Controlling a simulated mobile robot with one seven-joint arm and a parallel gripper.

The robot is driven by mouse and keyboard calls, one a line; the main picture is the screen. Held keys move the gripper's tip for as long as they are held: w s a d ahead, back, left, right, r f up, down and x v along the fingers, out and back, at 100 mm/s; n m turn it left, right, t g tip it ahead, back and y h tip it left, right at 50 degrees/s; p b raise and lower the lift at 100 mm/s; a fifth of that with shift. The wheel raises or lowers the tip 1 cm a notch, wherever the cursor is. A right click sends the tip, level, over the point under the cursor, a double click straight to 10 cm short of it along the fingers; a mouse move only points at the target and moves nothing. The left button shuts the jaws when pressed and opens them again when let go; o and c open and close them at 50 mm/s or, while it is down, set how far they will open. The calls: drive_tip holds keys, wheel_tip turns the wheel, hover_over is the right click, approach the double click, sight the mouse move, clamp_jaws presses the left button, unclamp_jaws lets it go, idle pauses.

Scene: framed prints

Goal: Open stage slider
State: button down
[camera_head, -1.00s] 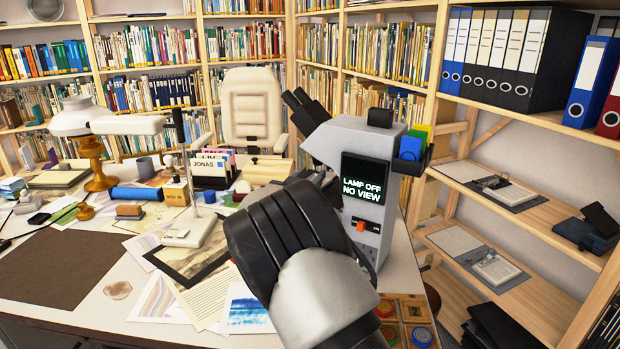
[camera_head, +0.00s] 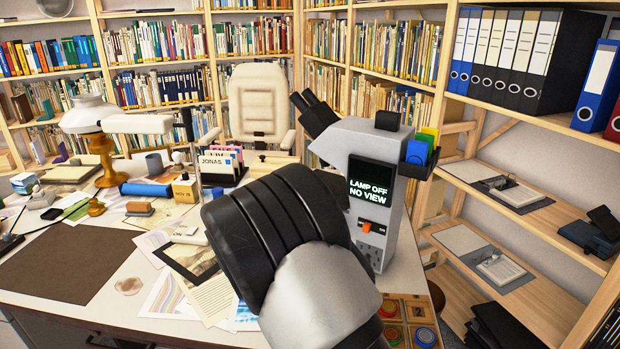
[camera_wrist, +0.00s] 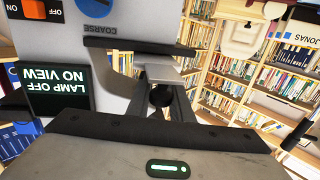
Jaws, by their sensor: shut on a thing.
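The grey microscope (camera_head: 372,232) stands at the right end of the desk, with black eyepieces and a screen (camera_head: 370,182) reading "LAMP OFF NO VIEW". In the wrist view its body (camera_wrist: 98,15) appears upside down, with the word "COARSE" and the same screen (camera_wrist: 55,88). My gripper (camera_wrist: 160,78) is shut at a light grey flat piece (camera_wrist: 160,68), apparently the stage slider, beneath a dark bar (camera_wrist: 140,47) in that picture. The exact contact is hard to see. In the head view my arm hides the gripper and the microscope's stage.
An orange switch (camera_head: 366,227) sits below the screen. A wooden tray (camera_head: 398,312) with coloured round pieces lies by the microscope's base. Papers, a lamp (camera_head: 92,118) and a card holder (camera_head: 219,165) crowd the desk. Shelves (camera_head: 520,200) stand close on the right.

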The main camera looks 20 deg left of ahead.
drive_tip(key=shift+s+a, duration=0.15)
drive_tip(key=shift+s, duration=0.35)
drive_tip(key=c, duration=1.6)
unclamp_jaws()
drive_tip(key=s, duration=0.5)
drive_tip(key=s+a+p, duration=0.1)
drive_tip(key=s, duration=0.5)
drive_tip(key=s+a+p, duration=0.1)
drive_tip(key=s, duration=0.5)
drive_tip(key=shift+s+a, duration=0.1)
drive_tip(key=shift+a, duration=0.1)
